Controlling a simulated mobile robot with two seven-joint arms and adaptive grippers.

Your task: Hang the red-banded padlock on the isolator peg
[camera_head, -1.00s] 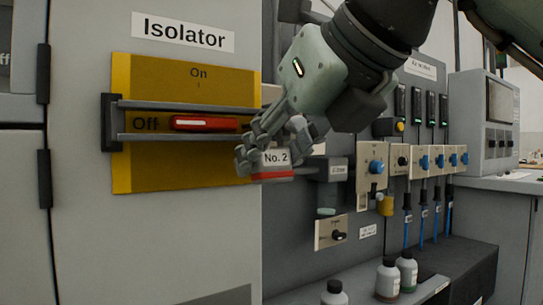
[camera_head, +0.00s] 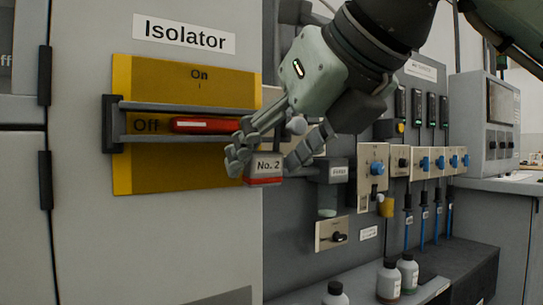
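The padlock (camera_head: 263,168), a grey body marked "No. 2" with a red band along its bottom, is upright at the right edge of the isolator panel. My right gripper (camera_head: 270,156) is open, with one finger to the left of the padlock and the other apart from it on the right. The padlock's shackle and the isolator peg are hidden behind the fingers, so I cannot tell how the shackle sits on the peg. The red isolator handle (camera_head: 205,125) lies level beside "Off" on the yellow panel (camera_head: 150,180). My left gripper is out of view.
Grey rails frame the handle slot, ending in a dark bracket (camera_head: 109,124) at the left. To the right are a grey box (camera_head: 331,171), a row of blue-knobbed switches (camera_head: 424,163) and several bottles (camera_head: 388,280) below. The cabinet front under the panel is clear.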

